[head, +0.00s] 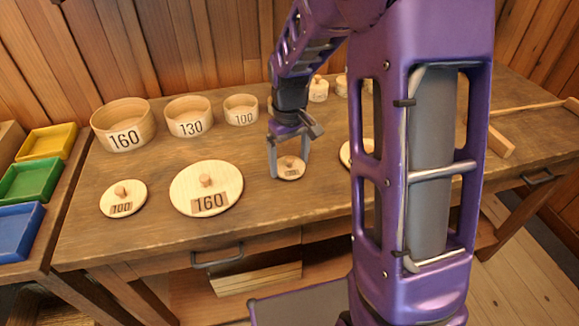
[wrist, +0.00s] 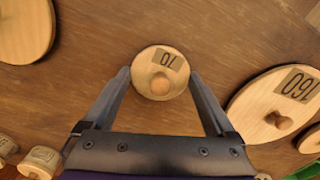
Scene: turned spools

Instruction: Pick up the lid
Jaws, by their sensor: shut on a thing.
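A small round wooden lid (head: 291,170) with a knob and a dark number label is at the middle of the bench. In the wrist view this lid (wrist: 158,84) has a label that looks like 70. My gripper (head: 290,173) is over it, with one finger on each side, shut on its rim. In the wrist view the fingertips (wrist: 160,74) meet the lid's left and right edges. I cannot tell whether the lid touches the bench or is slightly above it.
Lids marked 160 (head: 189,187) and 100 (head: 113,207) lie left on the bench (head: 250,215). Another lid (head: 346,152) is partly hidden by my arm. Round boxes 160 (head: 105,122), 130 (head: 183,107) and 100 (head: 240,105) stand behind. Coloured trays (head: 30,180) are far left.

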